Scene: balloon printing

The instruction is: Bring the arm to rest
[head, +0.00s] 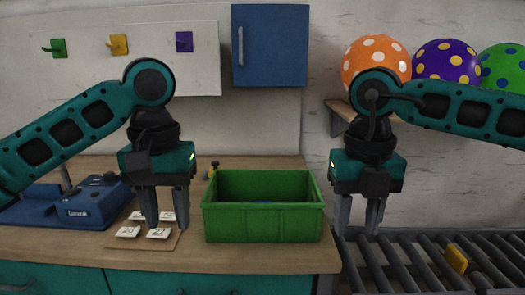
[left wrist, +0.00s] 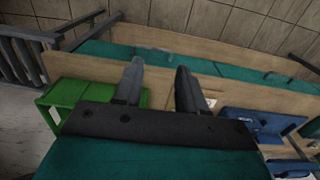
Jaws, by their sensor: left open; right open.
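My left gripper (head: 166,208) is open and empty in the head view. It points down in front of a small board with several white tiles (head: 128,231) on the wooden counter. The left wrist view shows its two fingers (left wrist: 158,82) apart with nothing between them. My right gripper (head: 358,215) is open and empty, pointing down to the right of the green crate (head: 262,222), near the roller conveyor. The crate also shows in the left wrist view (left wrist: 75,92).
A blue machine (head: 90,206) stands on the left of the counter (head: 225,258). The conveyor (head: 425,260) carries a yellow block (head: 456,258). A blue cabinet (head: 270,45) and coloured hooks (head: 119,45) are on the wall. Dotted balloons (head: 446,62) sit at the upper right.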

